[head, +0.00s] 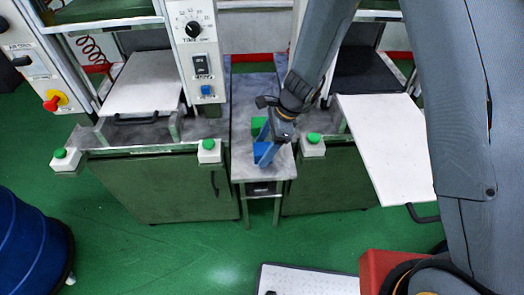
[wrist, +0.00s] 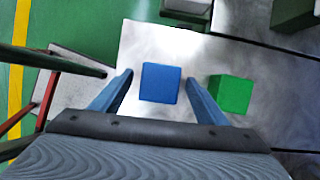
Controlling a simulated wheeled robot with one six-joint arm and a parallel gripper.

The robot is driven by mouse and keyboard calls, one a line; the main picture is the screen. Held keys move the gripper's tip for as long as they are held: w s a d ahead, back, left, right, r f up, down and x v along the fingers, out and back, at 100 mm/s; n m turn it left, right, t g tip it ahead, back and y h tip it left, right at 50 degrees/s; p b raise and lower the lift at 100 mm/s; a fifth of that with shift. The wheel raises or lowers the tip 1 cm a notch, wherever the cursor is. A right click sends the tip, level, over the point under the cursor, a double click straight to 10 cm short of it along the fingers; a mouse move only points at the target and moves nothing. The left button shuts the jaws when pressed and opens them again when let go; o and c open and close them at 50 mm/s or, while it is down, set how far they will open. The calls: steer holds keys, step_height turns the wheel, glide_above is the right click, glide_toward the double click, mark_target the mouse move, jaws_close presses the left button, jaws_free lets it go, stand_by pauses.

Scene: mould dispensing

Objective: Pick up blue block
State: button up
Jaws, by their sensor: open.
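The blue block (wrist: 160,83) lies on a grey metal tabletop (wrist: 135,45) in the wrist view. My gripper (wrist: 160,82) is open, with one blue finger to the left of the block and one to the right. There are gaps between the fingers and the block in the picture. In the head view my gripper (head: 262,160) is over the narrow table (head: 279,172) between the two machines. The blue block (head: 259,147) shows there partly, behind the fingers.
A green block (wrist: 231,94) lies right of my right finger in the wrist view; it also shows in the head view (head: 259,126). Green-button boxes (head: 209,151) (head: 312,146) flank the table. A white panel (head: 390,150) juts out at right.

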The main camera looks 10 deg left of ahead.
steer(key=shift+a+f, duration=0.25)
steer(key=shift+f, duration=0.35)
steer(key=shift+c, duration=0.3)
steer(key=c, duration=1.4)
jaws_close()
steer(key=shift+r, duration=0.15)
